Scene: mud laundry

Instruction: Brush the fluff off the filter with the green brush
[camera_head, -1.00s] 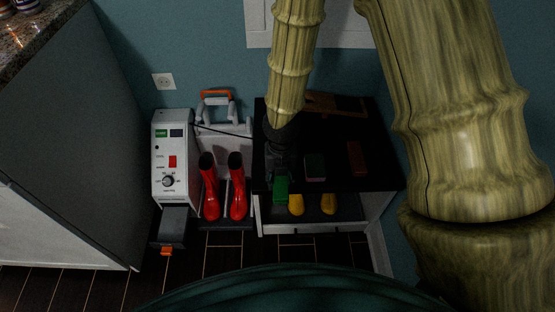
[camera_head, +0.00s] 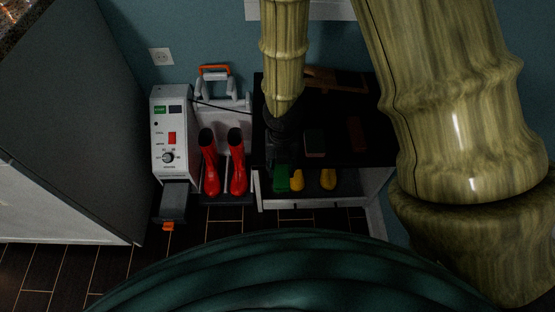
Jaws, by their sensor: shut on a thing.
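The green brush (camera_head: 281,179) hangs at the front edge of the black bench top. My gripper (camera_head: 280,163) is shut on it, pointing down; its dark fingers are hard to make out against the black top. To the left stands a white machine (camera_head: 172,132) with a dial and a red switch. A grey drawer-like part with an orange tab (camera_head: 174,202), which may be the filter, sticks out low at its front. Any fluff on it is too small and dark to see. The brush is well to the right of this part, apart from it.
A dark green block (camera_head: 314,143) and a brown one (camera_head: 356,134) lie on the bench. A grey cabinet (camera_head: 75,120) bounds the left.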

